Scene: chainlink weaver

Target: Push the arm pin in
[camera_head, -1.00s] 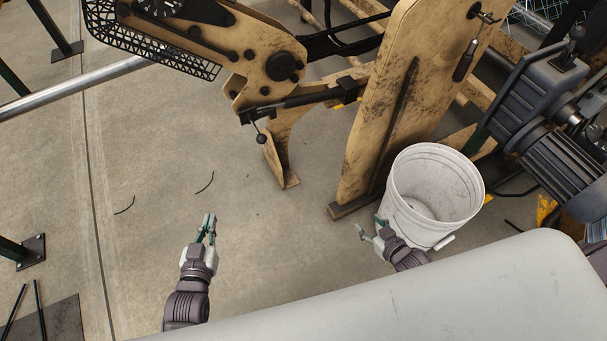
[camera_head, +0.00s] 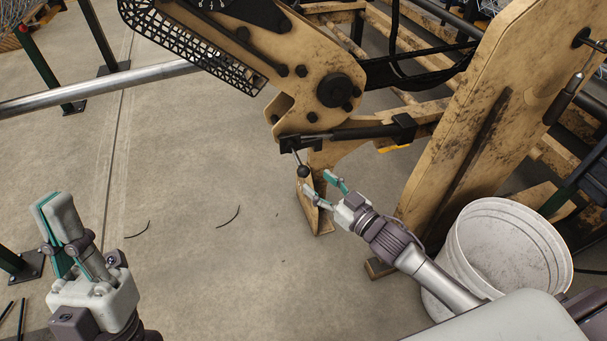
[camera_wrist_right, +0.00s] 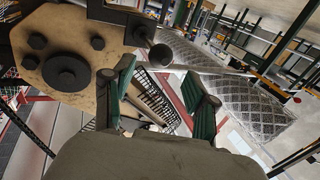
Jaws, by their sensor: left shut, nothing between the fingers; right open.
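A black ball knob on a short rod (camera_head: 303,171) hangs below the black bar at the lower end of the tan machine arm (camera_head: 290,75); whether it is the arm pin, I cannot tell. My right gripper (camera_head: 318,183) is open just below and right of the knob. In the right wrist view the knob (camera_wrist_right: 160,56) appears between the open green-padded fingers (camera_wrist_right: 160,85), ahead of them, with no contact visible. A large dark round boss (camera_wrist_right: 68,76) shows left of it. My left gripper (camera_head: 52,202) is shut and empty at the lower left, far from the arm.
A tan upright plate (camera_head: 480,130) stands right of my right gripper. A white bucket (camera_head: 508,240) sits at its foot, beside my right arm. A black horizontal rod (camera_head: 365,132) runs from the machine arm toward the plate. The floor (camera_head: 190,180) between my grippers is mostly clear.

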